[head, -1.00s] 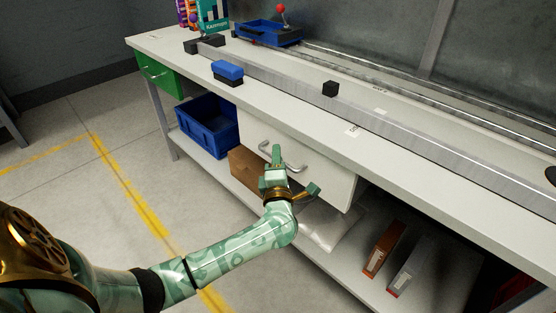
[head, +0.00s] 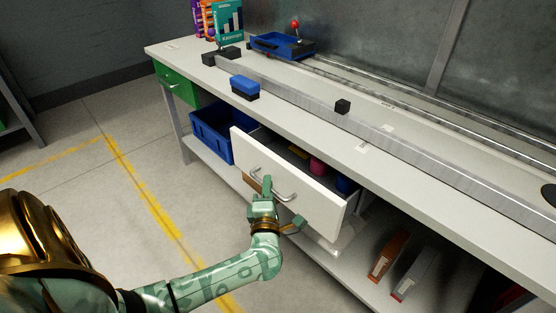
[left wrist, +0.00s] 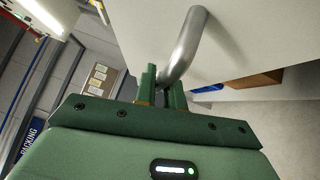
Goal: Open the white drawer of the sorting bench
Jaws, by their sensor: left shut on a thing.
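The white drawer (head: 318,205) of the sorting bench (head: 428,176) stands partly open in the head view, its front pulled out from under the bench top. Coloured items show inside it. Its curved metal handle (head: 272,186) is on the front face; it also shows large in the left wrist view (left wrist: 184,46). My left gripper (head: 263,198) is at the handle, and its two fingers (left wrist: 161,88) are shut on the bar. My right gripper is not in view.
A green drawer (head: 175,85) is at the bench's far left end. A blue bin (head: 212,134) and upright binders (head: 388,256) are on the lower shelf. Floor in front is clear.

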